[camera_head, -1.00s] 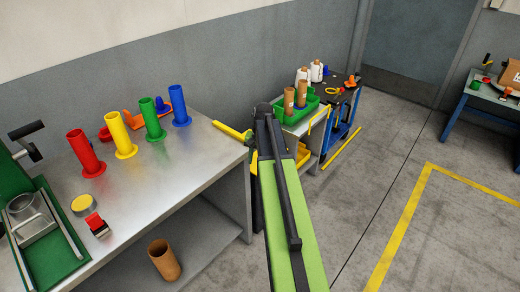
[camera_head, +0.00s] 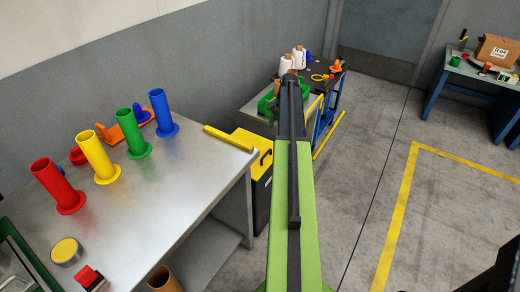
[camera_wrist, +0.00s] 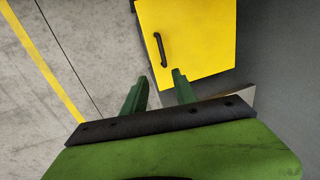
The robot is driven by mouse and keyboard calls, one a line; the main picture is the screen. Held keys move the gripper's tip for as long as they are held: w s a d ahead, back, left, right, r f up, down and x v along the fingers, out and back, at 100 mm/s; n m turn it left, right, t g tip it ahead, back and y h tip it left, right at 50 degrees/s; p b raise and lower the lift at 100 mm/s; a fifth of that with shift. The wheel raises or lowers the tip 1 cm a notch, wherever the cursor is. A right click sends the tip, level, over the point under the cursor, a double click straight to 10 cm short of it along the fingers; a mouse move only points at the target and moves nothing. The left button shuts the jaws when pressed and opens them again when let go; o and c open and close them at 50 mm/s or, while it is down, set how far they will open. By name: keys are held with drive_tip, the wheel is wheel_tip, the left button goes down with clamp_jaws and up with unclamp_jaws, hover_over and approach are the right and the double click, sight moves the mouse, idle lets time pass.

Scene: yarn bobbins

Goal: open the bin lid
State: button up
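The bin has a yellow lid (camera_head: 250,146) and a dark body (camera_head: 261,205), and stands just past the right end of the steel bench. The lid lies down on the bin, and its black handle (camera_head: 266,156) is near the right edge. In the wrist view the yellow lid (camera_wrist: 205,35) and black handle (camera_wrist: 160,48) lie beyond my gripper (camera_wrist: 159,77). Its two green fingers are apart with nothing between them. The handle is ahead of the gap, and I see no contact. In the head view my arm hides the gripper.
A cart with a green crate (camera_head: 266,103) and white spools stands behind the bin. Open floor (camera_head: 365,150) lies to the right.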

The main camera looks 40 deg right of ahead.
sight(267, 153)
drive_tip(key=w+f+b, duration=0.1)
drive_tip(key=f+b, duration=0.4)
drive_tip(key=w+a+f+b, duration=0.1)
drive_tip(key=f+b, duration=0.5)
drive_tip(key=w+f+b, duration=0.2)
drive_tip(key=f+b, duration=0.4)
drive_tip(key=shift+a+f, duration=0.15)
drive_tip(key=shift+a, duration=0.05)
clamp_jaws()
idle(0.6)
drive_tip(key=shift+d, duration=0.1)
